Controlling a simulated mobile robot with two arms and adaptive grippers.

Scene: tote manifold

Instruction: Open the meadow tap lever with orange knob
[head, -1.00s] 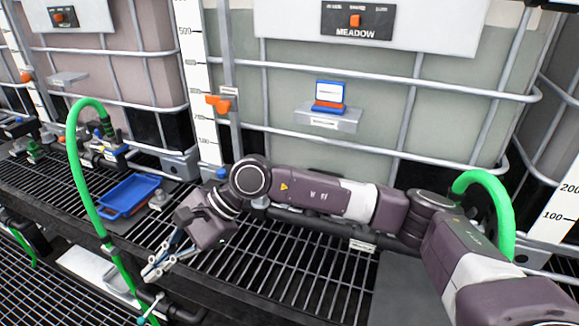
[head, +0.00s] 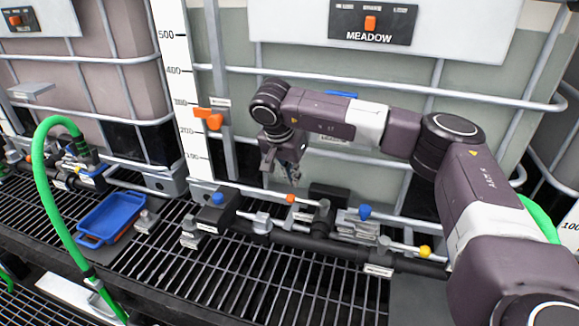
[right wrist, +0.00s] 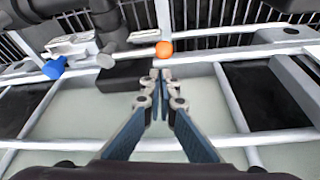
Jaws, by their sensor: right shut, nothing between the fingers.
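The orange knob (head: 291,198) is on the end of a tap lever on the black manifold pipe (head: 330,247), below the tank with the MEADOW sign (head: 370,37). My right gripper (head: 289,182) points down close above the orange knob and looks shut and empty. In the right wrist view the orange knob (right wrist: 164,49) is just beyond the closed fingertips (right wrist: 160,76). I cannot tell whether they touch. My left gripper is not in view.
Other knobs on the manifold are blue (head: 365,211) and yellow (head: 424,251). A blue tray (head: 109,217) and a green hose (head: 45,190) are at the left. The tank's cage bars (head: 400,80) stand behind my arm. The front grating (head: 250,285) is mostly bare.

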